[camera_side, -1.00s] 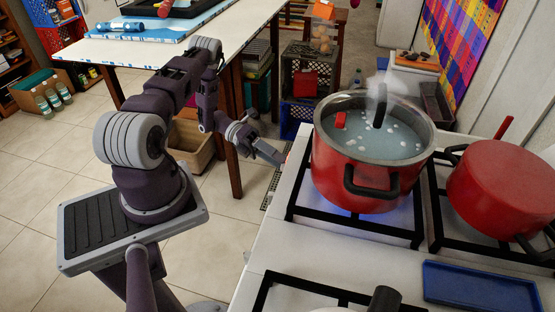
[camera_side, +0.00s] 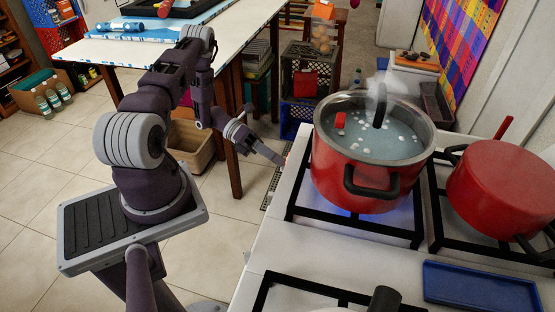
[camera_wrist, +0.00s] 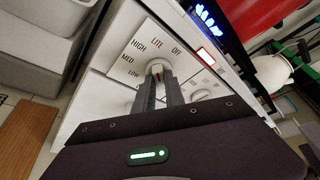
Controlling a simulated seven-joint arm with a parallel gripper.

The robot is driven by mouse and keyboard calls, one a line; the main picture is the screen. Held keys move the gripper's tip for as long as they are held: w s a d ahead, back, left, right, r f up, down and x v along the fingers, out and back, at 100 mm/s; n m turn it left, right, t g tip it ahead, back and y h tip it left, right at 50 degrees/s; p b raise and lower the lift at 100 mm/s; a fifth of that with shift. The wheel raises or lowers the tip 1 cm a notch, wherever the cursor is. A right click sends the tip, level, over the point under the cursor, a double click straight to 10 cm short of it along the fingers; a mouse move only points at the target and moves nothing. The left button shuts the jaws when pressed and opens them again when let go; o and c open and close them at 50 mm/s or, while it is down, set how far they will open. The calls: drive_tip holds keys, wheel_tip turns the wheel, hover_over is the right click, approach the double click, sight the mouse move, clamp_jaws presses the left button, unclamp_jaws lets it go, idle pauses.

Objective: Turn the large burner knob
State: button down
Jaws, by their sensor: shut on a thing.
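The large burner knob (camera_wrist: 156,66) is a pale round knob on a white dial plate on the stove's front. The plate is marked HIGH, MED, LOW, LITE and OFF. My gripper (camera_wrist: 158,78) is shut on the knob, one finger on each side, and the fingers hide part of it. In the side view my gripper (camera_side: 279,159) reaches the stove's left edge, and the knob itself is hidden there. I cannot tell exactly which mark the knob points to.
A second, smaller knob (camera_wrist: 201,95) sits right of my fingers, near a lit red indicator (camera_wrist: 206,56). A steaming red pot (camera_side: 352,172) stands over a blue flame (camera_wrist: 208,18). Another red pot (camera_side: 500,190) and a blue tray (camera_side: 480,288) are on the stove (camera_side: 300,245).

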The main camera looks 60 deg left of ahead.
drive_tip(key=m+y, duration=0.1)
drive_tip(key=m, duration=0.1)
drive_tip(key=m+t+y, duration=0.1)
drive_tip(key=m, duration=0.2)
drive_tip(key=m+t+y, duration=0.1)
drive_tip(key=m+y, duration=0.1)
drive_tip(key=shift+s+d+r, duration=0.15)
drive_tip(key=shift+s+d, duration=0.1)
drive_tip(key=shift+s, duration=0.05)
drive_tip(key=shift+m, duration=0.4)
idle(0.4)
drive_tip(key=c, duration=1.4)
unclamp_jaws()
